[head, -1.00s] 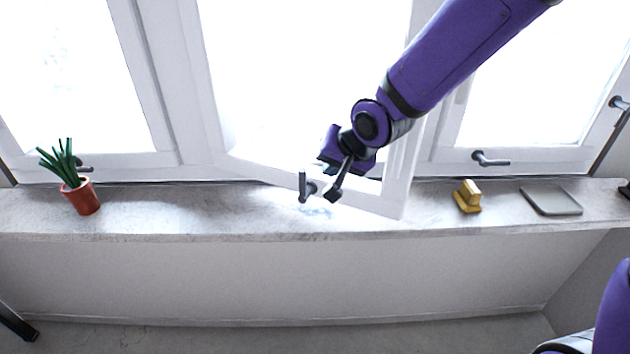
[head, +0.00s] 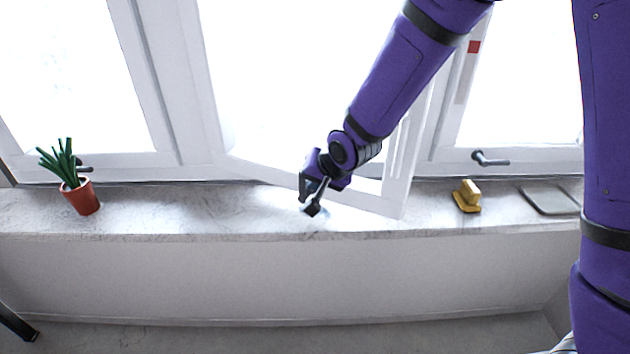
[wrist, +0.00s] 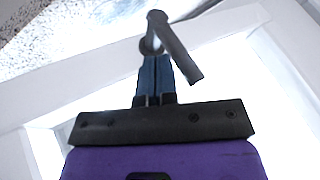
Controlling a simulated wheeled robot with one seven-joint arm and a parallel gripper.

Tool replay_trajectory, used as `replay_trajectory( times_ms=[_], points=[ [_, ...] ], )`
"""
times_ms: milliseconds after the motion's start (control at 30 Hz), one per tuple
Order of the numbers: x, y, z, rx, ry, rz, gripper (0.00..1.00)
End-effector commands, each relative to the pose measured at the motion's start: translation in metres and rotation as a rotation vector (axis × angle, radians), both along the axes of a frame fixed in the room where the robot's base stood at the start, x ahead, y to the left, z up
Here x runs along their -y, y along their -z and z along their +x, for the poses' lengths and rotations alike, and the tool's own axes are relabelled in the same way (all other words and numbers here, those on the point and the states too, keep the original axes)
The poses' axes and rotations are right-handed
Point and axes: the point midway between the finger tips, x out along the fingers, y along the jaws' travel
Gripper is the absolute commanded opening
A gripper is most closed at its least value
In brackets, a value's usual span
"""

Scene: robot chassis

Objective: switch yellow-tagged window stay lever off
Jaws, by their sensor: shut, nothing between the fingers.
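The grey window stay lever (wrist: 178,48) shows at the top of the wrist view, a bar angled down to the right from its round pivot on the white frame. My gripper (wrist: 154,62) is shut and empty, with its fingertips right at the lever's pivot end; whether they touch is unclear. In the head view my gripper (head: 306,190) is low at the open window sash (head: 375,203) and mostly covers the lever there. No yellow tag is clearly visible on this lever.
The stone sill (head: 180,212) runs below the windows. A potted plant (head: 82,197) stands left. A yellow object (head: 467,196) and a grey flat slab (head: 548,200) lie right. Another handle (head: 490,159) is on the right window, with a red tag (head: 475,46) on the frame above.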

Motion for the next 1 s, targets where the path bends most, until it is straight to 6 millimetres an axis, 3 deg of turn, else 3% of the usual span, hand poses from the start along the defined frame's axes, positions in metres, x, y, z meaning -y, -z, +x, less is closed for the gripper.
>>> replay_trajectory(
  times_ms=[1000],
  points=[
    [-0.0052, -0.0002, 0.003, -0.03, -0.001, -0.059, 0.0]
  ],
)
